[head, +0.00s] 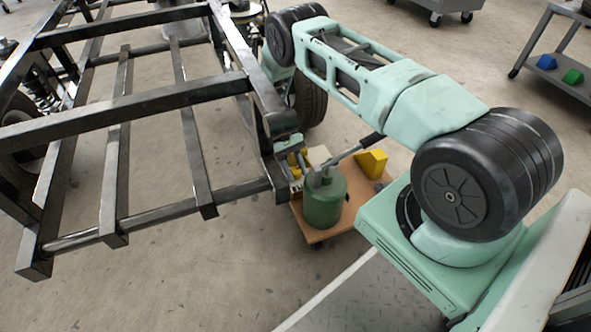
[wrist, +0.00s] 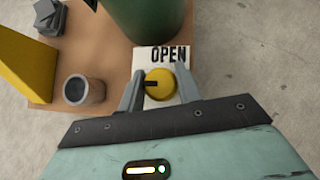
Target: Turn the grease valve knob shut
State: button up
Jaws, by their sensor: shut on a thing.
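The yellow valve knob (wrist: 160,84) is in the middle of the wrist view, with a dark mark on its left side. It sits at a white plate (wrist: 143,58) printed "OPEN". My gripper (wrist: 157,84) has one finger on each side of the knob and is shut on it. The green grease tank (wrist: 145,15) stands just beyond the plate. In the head view the tank (head: 323,203) stands upright on a wooden board (head: 318,233).
A yellow wedge (wrist: 25,65) and a grey cup (wrist: 84,91) are on the board, left of my gripper. A dark metal vehicle frame (head: 125,108) fills the left of the head view, close to the tank. A grey cart (head: 555,82) stands far right.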

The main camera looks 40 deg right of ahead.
jog(key=o, duration=1)
jog(key=p+v, duration=0.2)
jog(key=v, duration=0.5)
jog(key=shift+w+r, duration=0.2)
